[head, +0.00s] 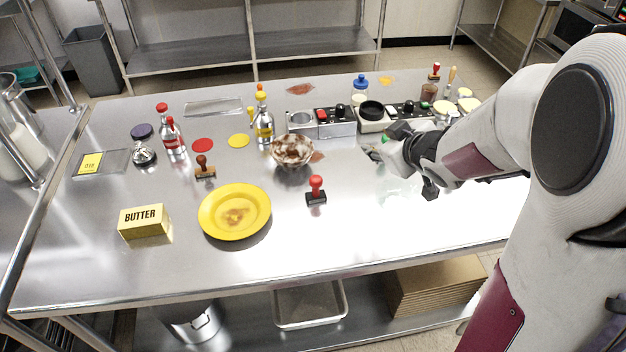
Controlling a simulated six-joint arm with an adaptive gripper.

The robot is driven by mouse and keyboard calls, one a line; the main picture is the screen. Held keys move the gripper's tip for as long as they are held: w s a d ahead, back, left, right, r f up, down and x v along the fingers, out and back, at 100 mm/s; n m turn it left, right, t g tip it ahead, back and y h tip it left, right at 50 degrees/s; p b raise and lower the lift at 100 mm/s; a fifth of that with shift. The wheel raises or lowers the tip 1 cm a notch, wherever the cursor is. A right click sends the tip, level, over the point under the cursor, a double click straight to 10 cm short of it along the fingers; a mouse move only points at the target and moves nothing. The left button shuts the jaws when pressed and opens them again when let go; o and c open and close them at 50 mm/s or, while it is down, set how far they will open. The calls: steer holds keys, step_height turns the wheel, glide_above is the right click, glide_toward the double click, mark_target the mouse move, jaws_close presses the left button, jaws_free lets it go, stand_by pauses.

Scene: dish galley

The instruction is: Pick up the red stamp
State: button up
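The red stamp (316,190) stands upright on the steel table, with a red knob handle and a black base. It is right of the yellow plate and near the front half of the table. My gripper (380,153) is above the table, to the right of and farther back than the stamp, apart from it. Its fingers are small and partly hidden by my wrist, so their opening is unclear. I see nothing held in it.
A yellow plate (235,213) and a butter box (145,221) lie to the left. A stained bowl (293,151) stands behind the stamp. A brown-handled stamp (205,169) stands behind the plate. Bottles (263,125) and grey units (336,123) stand farther back. The table in front of the stamp is clear.

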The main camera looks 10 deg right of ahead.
mark_target(316, 188)
steer(key=a+f+n+y, duration=0.1)
steer(key=a+f+y, duration=0.1)
steer(key=f, duration=0.1)
steer(key=a+f+n+g+y, duration=0.1)
steer(key=a+f+y, duration=0.2)
steer(key=f, duration=0.1)
steer(key=s+a+f+n+y, duration=0.1)
steer(key=a+f+y, duration=0.1)
steer(key=f+y, duration=0.1)
steer(key=shift+a+f+g, duration=0.25)
steer(key=shift+f+g, duration=0.15)
steer(key=shift+f, duration=0.1)
steer(key=shift+s+a+f+n+y, duration=0.35)
steer(key=shift+s+a+y, duration=0.15)
steer(key=shift+s+y, duration=0.15)
steer(key=shift+w+a, duration=0.1)
steer(key=shift+w, duration=0.05)
steer(key=shift+x, duration=1.2)
steer(key=shift+f+x, duration=0.15)
steer(key=shift+x, duration=1.15)
steer(key=shift+f+x, duration=0.15)
steer(key=shift+x, duration=1.15)
